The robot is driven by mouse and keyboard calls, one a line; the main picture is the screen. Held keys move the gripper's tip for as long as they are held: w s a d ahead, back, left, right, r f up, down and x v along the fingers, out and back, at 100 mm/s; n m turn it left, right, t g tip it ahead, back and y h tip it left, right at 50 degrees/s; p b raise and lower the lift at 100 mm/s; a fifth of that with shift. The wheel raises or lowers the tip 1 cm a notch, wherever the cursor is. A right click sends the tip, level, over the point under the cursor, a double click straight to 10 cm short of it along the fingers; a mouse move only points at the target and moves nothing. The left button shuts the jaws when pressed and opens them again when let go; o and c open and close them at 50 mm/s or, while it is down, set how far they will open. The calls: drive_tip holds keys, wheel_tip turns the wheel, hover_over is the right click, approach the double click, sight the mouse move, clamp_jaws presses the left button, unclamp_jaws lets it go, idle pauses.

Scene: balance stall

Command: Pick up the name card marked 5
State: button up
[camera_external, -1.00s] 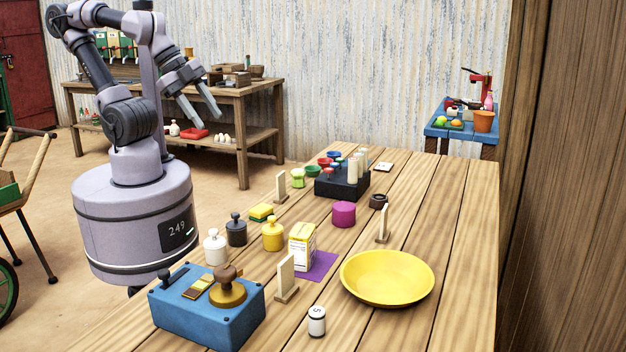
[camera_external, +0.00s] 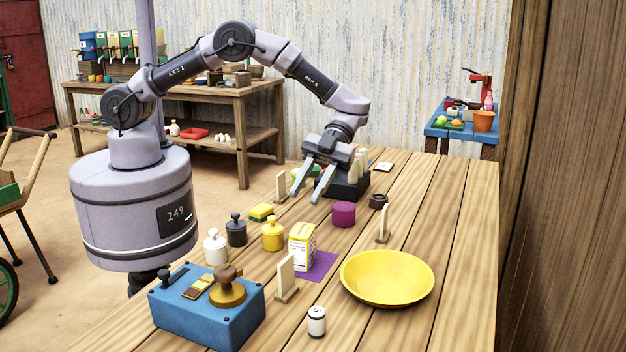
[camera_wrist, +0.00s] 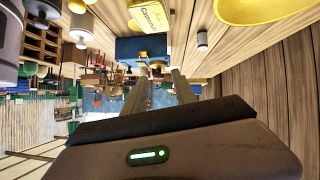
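Three thin upright cards on small wooden bases stand on the table: one at the back left (camera_external: 281,187), one right of the purple cylinder (camera_external: 383,223), one in front of the yellow carton (camera_external: 286,277). Their markings cannot be read from here. A white cylinder (camera_external: 317,321) near the front has a dark mark that looks like a 5. My gripper (camera_external: 306,195) is open and empty above the table's back part, in front of the black rack and right of the back-left card. Its open fingers also show in the wrist view (camera_wrist: 159,85).
A yellow bowl (camera_external: 387,291), yellow carton (camera_external: 302,247), purple cylinder (camera_external: 344,214), black rack (camera_external: 350,190) and blue box (camera_external: 207,315) crowd the table. Several knobbed weights, such as the yellow one (camera_external: 273,236), stand on the left. The table's right side (camera_external: 456,220) is clear.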

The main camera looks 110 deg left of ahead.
drive_tip(key=m+h, duration=0.2)
approach(279, 271)
drive_tip(key=b+x, duration=0.2)
drive_tip(key=x, duration=0.2)
drive_tip(key=shift+s+d+b, duration=0.15)
drive_tip(key=shift+d+b, duration=0.05)
drive_tip(key=shift+b, duration=0.2)
drive_tip(key=b+x, duration=0.2)
drive_tip(key=x, duration=0.4)
drive_tip(key=shift+a+f, duration=0.1)
drive_tip(key=shift+f, duration=0.1)
drive_tip(key=shift+r, duration=0.15)
clamp_jaws()
